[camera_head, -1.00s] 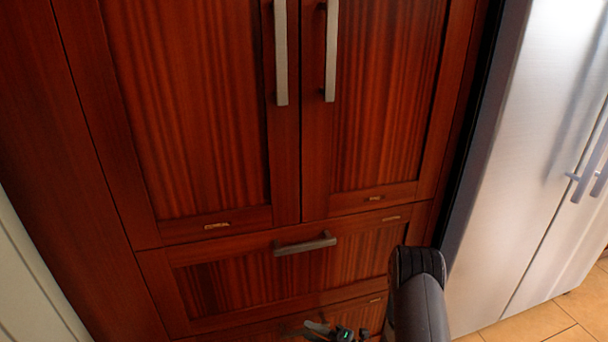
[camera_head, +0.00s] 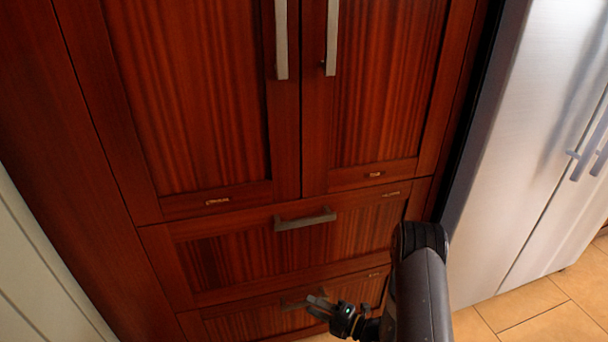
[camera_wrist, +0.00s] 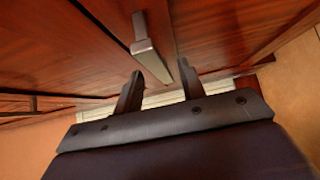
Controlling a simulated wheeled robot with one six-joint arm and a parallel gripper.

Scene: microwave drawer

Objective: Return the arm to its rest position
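My gripper (camera_head: 318,306) is low in the head view, in front of the lower drawer (camera_head: 260,318) of a reddish wooden cabinet. My dark arm comes down from the right of it. In the wrist view my gripper (camera_wrist: 160,70) has its two dark fingers spread apart. A grey bar handle (camera_wrist: 141,28) shows between and beyond the fingertips there. I cannot tell how far the handle is from the fingers, and I see nothing gripped. In the head view, the lower drawer's handle (camera_head: 291,305) is partly hidden by the fingers.
The upper drawer (camera_head: 240,250) with its handle (camera_head: 305,220) and the two tall doors (camera_head: 190,100) look shut. A steel fridge (camera_head: 530,150) stands at the right. Tiled floor (camera_head: 540,310) is clear at lower right. A pale panel (camera_head: 40,290) is at left.

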